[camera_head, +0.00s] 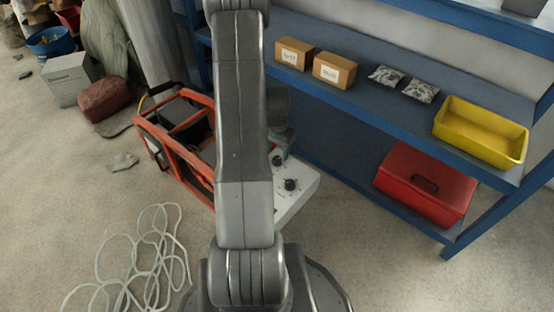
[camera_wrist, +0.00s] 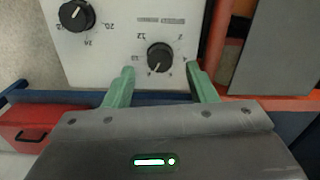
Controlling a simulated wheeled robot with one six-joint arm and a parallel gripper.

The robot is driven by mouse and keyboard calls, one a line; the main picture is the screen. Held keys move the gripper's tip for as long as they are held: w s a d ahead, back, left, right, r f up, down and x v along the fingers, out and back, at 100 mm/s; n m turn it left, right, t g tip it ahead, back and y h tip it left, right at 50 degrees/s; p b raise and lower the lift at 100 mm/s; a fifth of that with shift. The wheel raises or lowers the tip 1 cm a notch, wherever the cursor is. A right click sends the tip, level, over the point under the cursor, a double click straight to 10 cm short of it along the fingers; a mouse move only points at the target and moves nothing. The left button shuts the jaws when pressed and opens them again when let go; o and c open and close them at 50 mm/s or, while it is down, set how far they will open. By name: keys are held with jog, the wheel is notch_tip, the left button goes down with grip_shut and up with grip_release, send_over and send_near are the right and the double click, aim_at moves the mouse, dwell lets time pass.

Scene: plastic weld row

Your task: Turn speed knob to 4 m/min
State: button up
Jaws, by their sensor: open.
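A white control panel (camera_wrist: 120,50) fills the upper middle of the wrist view and carries two black knobs with printed scales. The nearer knob (camera_wrist: 160,57) sits in front of my gripper (camera_wrist: 160,68); a 12 is printed near it. My gripper's green fingers are open, one on each side of this knob and apart from it. The other knob (camera_wrist: 77,15) is at the upper left, near 16 and 20. Neither exact setting is readable, and I cannot tell which is the speed knob. In the head view my arm hides part of the white panel (camera_head: 300,201).
An orange-framed cart (camera_head: 172,152) stands left of the panel. A blue shelf (camera_head: 360,104) behind holds boxes, bags and a yellow bin (camera_head: 482,130); a red case (camera_head: 425,184) lies below. A pale hose (camera_head: 145,255) is coiled on the floor at left.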

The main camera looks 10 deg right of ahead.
aim_at(277, 159)
jog(key=shift+f+b, duration=0.4)
jog(key=shift+f, duration=1.35)
jog(key=c, duration=1)
jog(key=shift+o, duration=0.2)
